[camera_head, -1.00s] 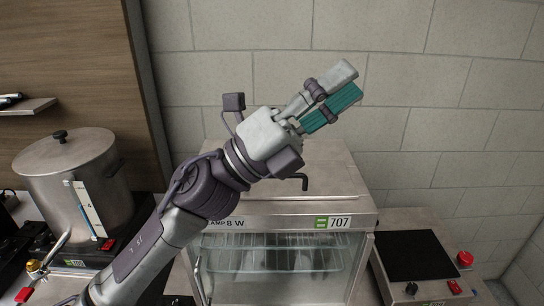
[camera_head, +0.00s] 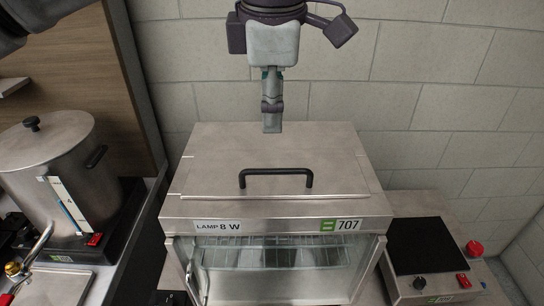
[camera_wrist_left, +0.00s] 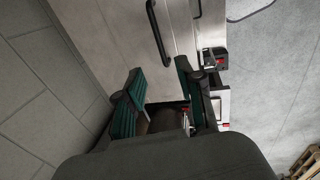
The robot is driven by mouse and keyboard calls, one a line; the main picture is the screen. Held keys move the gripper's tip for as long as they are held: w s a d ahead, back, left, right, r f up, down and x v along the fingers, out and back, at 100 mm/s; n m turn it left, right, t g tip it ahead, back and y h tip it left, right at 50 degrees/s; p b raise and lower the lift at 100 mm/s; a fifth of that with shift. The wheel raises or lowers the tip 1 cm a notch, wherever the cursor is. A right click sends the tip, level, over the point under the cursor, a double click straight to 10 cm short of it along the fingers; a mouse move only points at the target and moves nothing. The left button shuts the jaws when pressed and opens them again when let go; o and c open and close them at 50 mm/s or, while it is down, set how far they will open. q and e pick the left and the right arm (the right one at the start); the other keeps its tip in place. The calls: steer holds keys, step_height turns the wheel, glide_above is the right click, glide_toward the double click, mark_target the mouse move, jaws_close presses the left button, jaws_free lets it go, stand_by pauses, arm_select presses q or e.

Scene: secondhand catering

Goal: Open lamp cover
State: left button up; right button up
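The lamp cover (camera_head: 225,180) is a flat steel lid with a black bar handle (camera_head: 276,172). It lies shut on top of the steel cabinet labelled LAMP 8 W. My left gripper (camera_head: 272,128) points down above the back part of the cabinet top, behind the handle and apart from it. In the left wrist view the two green-padded fingers (camera_wrist_left: 160,80) stand apart with nothing gripped. A black bar that looks like the lid handle (camera_wrist_left: 158,35) shows beyond the fingertips there. My right gripper is not in view.
A steel pot (camera_head: 62,180) with a lid stands left of the cabinet. A unit with a black plate (camera_head: 420,247) and red button stands at right. The tiled wall (camera_head: 420,110) is close behind. The cabinet has a glass front (camera_head: 270,280).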

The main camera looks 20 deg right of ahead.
mark_target(272, 172)
arm_select(q)
steer(key=f+p, duration=0.1)
steer(key=f, duration=0.2)
steer(key=w+f+p, duration=0.1)
steer(key=f, duration=0.3)
steer(key=w+f+p, duration=0.1)
steer(key=f, duration=0.2)
steer(key=shift+w+d+f, duration=0.1)
steer(key=shift+d+f, duration=0.2)
steer(key=shift+f, duration=0.1)
steer(key=shift+w+f, duration=0.15)
steer(key=shift+f, duration=0.4)
jaws_close()
